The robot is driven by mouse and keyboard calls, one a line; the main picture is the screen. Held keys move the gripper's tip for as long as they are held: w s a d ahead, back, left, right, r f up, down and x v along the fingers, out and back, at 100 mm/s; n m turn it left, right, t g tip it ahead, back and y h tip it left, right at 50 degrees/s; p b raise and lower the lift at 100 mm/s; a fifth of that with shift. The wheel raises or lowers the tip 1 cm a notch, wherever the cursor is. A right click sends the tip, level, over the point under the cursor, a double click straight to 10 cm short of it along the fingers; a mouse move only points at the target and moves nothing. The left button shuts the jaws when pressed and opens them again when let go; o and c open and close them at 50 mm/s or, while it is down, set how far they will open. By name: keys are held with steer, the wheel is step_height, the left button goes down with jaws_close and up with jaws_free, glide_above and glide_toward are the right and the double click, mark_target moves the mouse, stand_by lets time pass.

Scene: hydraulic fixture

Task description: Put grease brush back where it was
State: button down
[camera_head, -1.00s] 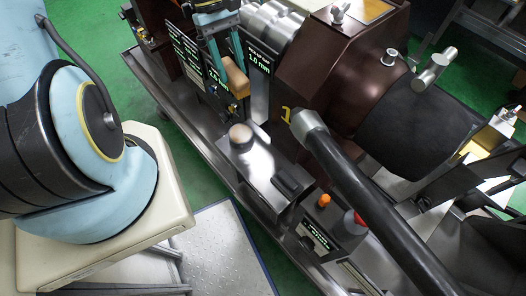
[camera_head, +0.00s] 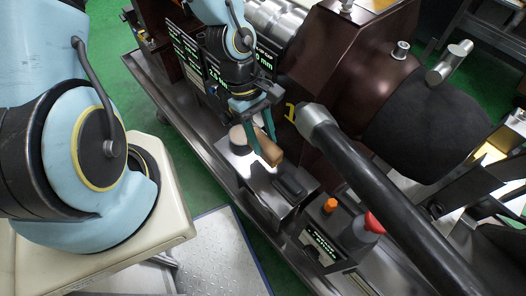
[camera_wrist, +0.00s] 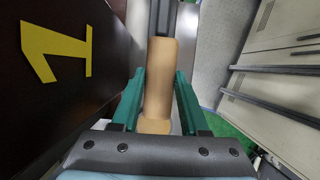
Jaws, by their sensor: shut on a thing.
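The grease brush shows as a tan wooden handle (camera_head: 269,153). My gripper (camera_head: 262,148), with teal fingers, is shut on it and holds it over the metal box (camera_head: 262,190). In the wrist view the handle (camera_wrist: 159,75) lies lengthwise between the two fingers (camera_wrist: 160,92). Its bristles cannot be made out. A dark block (camera_head: 288,187) lies on the box top, just beyond the handle's lower end in the head view. I cannot tell whether the brush touches the box.
A round pale-topped cylinder (camera_head: 239,136) stands on the box beside my gripper. A thick black bar (camera_head: 375,190) slants past on the right. An orange button (camera_head: 329,205) and a red knob (camera_head: 374,222) are nearby. A dark red housing bears a yellow "1" (camera_wrist: 55,50).

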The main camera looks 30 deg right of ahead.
mark_target(263, 152)
steer(key=shift+f, duration=2.8)
steer(key=shift+f, duration=0.1)
steer(key=shift+c, duration=2.1)
jaws_free()
steer(key=v, duration=1.2)
steer(key=shift+p, duration=0.4)
steer(key=w+a+r+m+t, duration=0.1)
steer(key=w+a+r+t, duration=0.1)
steer(key=w+a+r, duration=0.2)
steer(key=w+a+r+m+t, duration=0.1)
steer(key=w+a+r, duration=0.4)
steer(key=a, duration=0.5)
steer(key=w+a+r+m+t+y, duration=0.1)
steer(key=w+a+r+m+t, duration=0.1)
steer(key=w+a+r, duration=0.3)
steer(key=w+a+t, duration=0.1)
steer(key=a, duration=0.2)
steer(key=shift+w, duration=0.3)
